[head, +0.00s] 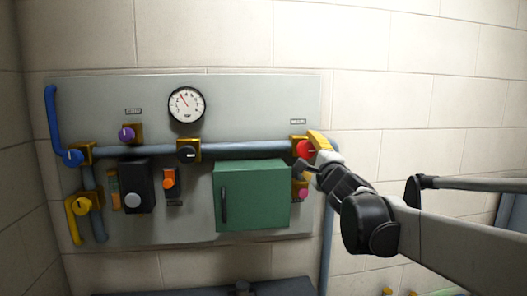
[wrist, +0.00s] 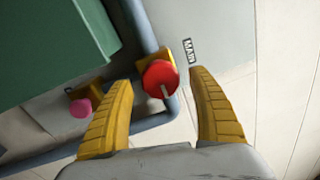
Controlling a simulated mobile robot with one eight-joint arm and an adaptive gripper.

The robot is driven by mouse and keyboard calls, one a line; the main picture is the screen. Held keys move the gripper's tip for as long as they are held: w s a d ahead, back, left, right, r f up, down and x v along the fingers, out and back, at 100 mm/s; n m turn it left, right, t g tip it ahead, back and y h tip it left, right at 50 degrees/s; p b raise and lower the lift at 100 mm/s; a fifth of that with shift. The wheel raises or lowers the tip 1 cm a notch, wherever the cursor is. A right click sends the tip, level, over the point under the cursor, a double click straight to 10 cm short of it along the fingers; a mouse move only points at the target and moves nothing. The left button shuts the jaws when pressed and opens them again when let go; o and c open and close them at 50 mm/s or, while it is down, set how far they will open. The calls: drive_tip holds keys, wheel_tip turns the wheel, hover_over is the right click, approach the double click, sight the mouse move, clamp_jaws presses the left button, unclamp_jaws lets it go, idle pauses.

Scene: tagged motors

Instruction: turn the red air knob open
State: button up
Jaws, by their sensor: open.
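The red air knob (head: 302,149) sits at the right end of the horizontal blue pipe, on a brass-coloured block. In the wrist view the red knob (wrist: 160,78) is round, with a pale line on its face near its lower edge. My gripper (head: 313,150) is at the knob from the right. In the wrist view its two yellow fingers (wrist: 163,85) are spread wide, one on each side of the knob, with gaps on both sides. I cannot tell how far the fingertips are from the knob in depth.
A green cabinet (head: 252,195) stands out left below the knob. A pink knob (wrist: 80,108) is beside the left finger. A MAIN label (wrist: 188,50) is above the red knob. A gauge (head: 186,104) and purple (head: 126,134), black (head: 187,154) and orange (head: 168,183) knobs are farther left.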

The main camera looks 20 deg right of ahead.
drive_tip(key=s+a+f, duration=0.1)
drive_tip(key=s, duration=1)
drive_tip(key=shift+a+f, duration=0.15)
drive_tip(key=s+a+f+n+g+y+b, duration=0.25)
drive_tip(key=a+f+n+b, duration=0.3)
drive_tip(key=f, duration=0.55)
drive_tip(key=s+a+f+n+g+y+b, duration=0.2)
drive_tip(key=s+a+f+n+b, duration=0.35)
drive_tip(key=f, duration=0.55)
drive_tip(key=s+a+f+n+g+y+b, duration=0.1)
drive_tip(key=a+f+n+g+y+b, duration=0.2)
drive_tip(key=a+f+b, duration=0.65)
drive_tip(key=s+d+f+n+g+h+b, duration=0.1)
drive_tip(key=s+d+f+n+b, duration=0.1)
drive_tip(key=f, duration=0.7)
drive_tip(key=s+d+f+n+g+h+b, duration=0.2)
drive_tip(key=s+f+b, duration=0.3)
drive_tip(key=f, duration=0.5)
drive_tip(key=s+d+f+n+g+h+b, duration=0.1)
drive_tip(key=s+d+f+n+h+b, duration=0.1)
drive_tip(key=f, duration=0.8)
drive_tip(key=s+d+n+b, duration=0.1)
drive_tip(key=s+d, duration=0.1)
drive_tip(key=s, duration=0.1)
drive_tip(key=shift+s+d+b, duration=0.25)
drive_tip(key=shift+d+b, duration=0.1)
drive_tip(key=shift+b, duration=0.05)
drive_tip(key=shift+h, duration=0.25)
